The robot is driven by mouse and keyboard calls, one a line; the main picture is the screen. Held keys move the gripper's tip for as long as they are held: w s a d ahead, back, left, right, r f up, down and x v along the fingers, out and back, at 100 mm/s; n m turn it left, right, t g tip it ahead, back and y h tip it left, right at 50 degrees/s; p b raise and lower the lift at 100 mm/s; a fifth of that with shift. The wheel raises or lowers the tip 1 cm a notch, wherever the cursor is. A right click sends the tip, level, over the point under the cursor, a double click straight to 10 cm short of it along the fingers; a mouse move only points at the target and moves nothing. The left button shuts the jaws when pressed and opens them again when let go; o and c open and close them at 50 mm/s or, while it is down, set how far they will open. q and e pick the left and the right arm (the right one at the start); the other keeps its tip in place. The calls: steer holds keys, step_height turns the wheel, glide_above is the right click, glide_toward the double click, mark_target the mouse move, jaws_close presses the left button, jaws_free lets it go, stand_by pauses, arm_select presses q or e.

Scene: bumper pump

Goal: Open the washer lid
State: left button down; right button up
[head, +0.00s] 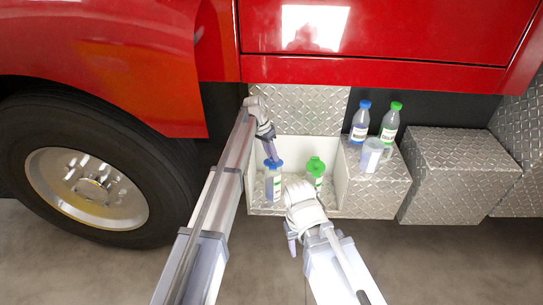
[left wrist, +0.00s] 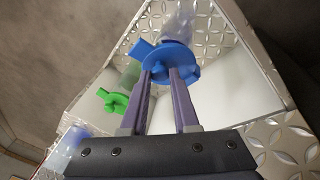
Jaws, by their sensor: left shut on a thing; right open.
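The blue washer lid (head: 273,164) sits on top of a clear reservoir (head: 272,187) in the left part of the open white compartment. My left gripper (head: 271,154) reaches down from above and is shut on this blue lid. In the left wrist view, both fingertips (left wrist: 170,76) meet at the blue lid (left wrist: 167,57), with its side tab pointing up-left. The lid looks seated on the reservoir; I cannot tell whether it has turned. My right gripper (head: 292,243) is open and empty, low in front of the compartment.
A green-capped reservoir (head: 316,168) stands to the right in the same compartment. A blue-capped bottle (head: 360,122), a green-capped bottle (head: 390,125) and a clear jug (head: 374,155) stand on the diamond-plate ledge (head: 372,190). The raised plate cover (head: 310,110) is behind; a tyre (head: 90,180) is left.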

arm_select(q)
steer(key=shift+w+r+g, duration=0.35)
steer(key=shift+w+g, duration=0.4)
steer(key=shift+g, duration=0.05)
steer(key=shift+s+r+g, duration=0.1)
steer(key=shift+g, duration=0.2)
steer(key=c, duration=0.7)
jaws_free()
steer(key=shift+o, duration=0.2)
steer(key=shift+r, duration=0.15)
step_height(320, 180, up, 10)
steer(key=p, duration=1)
steer(key=shift+c, duration=0.3)
